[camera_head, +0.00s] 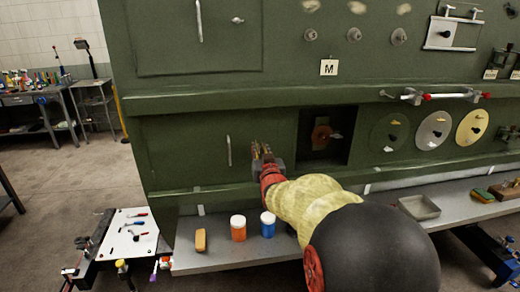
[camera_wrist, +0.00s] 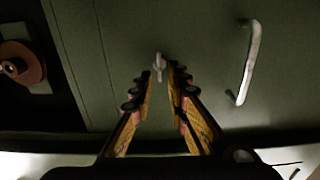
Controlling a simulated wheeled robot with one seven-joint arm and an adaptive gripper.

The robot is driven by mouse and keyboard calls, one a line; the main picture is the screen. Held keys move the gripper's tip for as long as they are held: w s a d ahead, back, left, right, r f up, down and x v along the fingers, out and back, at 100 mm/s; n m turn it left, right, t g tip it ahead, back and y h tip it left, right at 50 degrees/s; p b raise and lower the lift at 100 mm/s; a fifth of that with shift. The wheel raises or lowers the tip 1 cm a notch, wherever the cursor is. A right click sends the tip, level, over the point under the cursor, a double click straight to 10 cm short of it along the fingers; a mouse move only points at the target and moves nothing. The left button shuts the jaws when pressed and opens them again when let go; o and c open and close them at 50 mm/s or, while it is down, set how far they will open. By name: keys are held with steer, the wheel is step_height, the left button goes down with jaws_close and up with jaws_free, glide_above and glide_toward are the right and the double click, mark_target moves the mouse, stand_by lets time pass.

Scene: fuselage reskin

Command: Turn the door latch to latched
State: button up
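The door latch (camera_wrist: 159,65) is a small pale metal piece on the green lower door (camera_head: 185,150), near the door's edge. In the wrist view its tab points roughly up and down. My gripper (camera_head: 262,148) is in front of the door, to the right of the door handle (camera_head: 229,150), and hides the latch in the head view. In the wrist view my gripper (camera_wrist: 163,78) has its fingers apart with a narrow gap, and the latch shows between and just beyond the tips. I cannot tell whether they touch it. The handle (camera_wrist: 248,62) stands right of the latch there.
A dark recess with a red-brown round part (camera_head: 321,136) is right of the door. A rail (camera_head: 290,96) runs above the door.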

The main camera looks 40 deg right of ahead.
jaws_close()
stand_by(0.5)
steer(key=m+b, duration=0.2)
steer(key=m, duration=0.1)
steer(key=m+b, duration=0.1)
steer(key=shift+s+d+f+b, duration=0.2)
steer(key=shift+d+b, duration=0.05)
steer(key=shift+b, duration=0.05)
steer(key=shift+s+d+f+m+b, duration=0.15)
steer(key=shift+m+b, duration=0.3)
steer(key=shift+m, duration=1.85)
steer(key=shift+d+f+m+b, duration=0.1)
steer(key=shift+f+m+b, duration=0.25)
steer(key=shift+m, duration=1.95)
steer(key=shift+s+d+f+m+b, duration=0.15)
steer(key=shift+m+b, duration=0.4)
steer(key=shift+m, duration=1.75)
steer(key=shift+w, duration=0.1)
steer(key=shift+o, duration=1.2)
jaws_free()
